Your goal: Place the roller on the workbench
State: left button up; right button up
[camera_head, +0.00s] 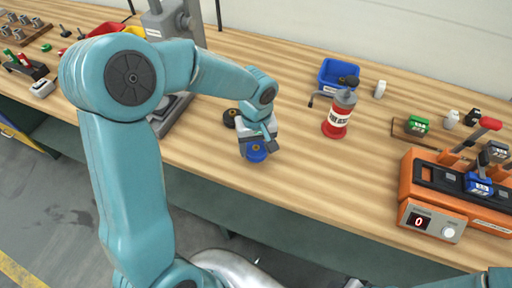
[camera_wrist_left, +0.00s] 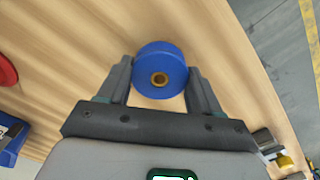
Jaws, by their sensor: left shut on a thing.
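The roller (camera_head: 256,154) is a short blue cylinder with a brass-coloured centre. It also shows in the left wrist view (camera_wrist_left: 160,62), between the two fingers. My left gripper (camera_head: 259,147) is shut on it, near the front edge of the wooden workbench (camera_head: 300,172). The bench top also shows behind the roller in the left wrist view (camera_wrist_left: 70,45). I cannot tell whether the roller touches the bench. My right gripper is out of view.
A dark round part (camera_head: 229,118) lies just behind my left gripper. An orange unit (camera_head: 440,195) fills the right end. Bench between gripper and orange unit is clear.

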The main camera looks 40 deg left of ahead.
pick_arm(q)
jog(key=shift+w+a+f, duration=0.1)
jog(key=shift+f, duration=0.7)
jog(key=shift+f, duration=0.15)
jog(key=o, duration=1.5)
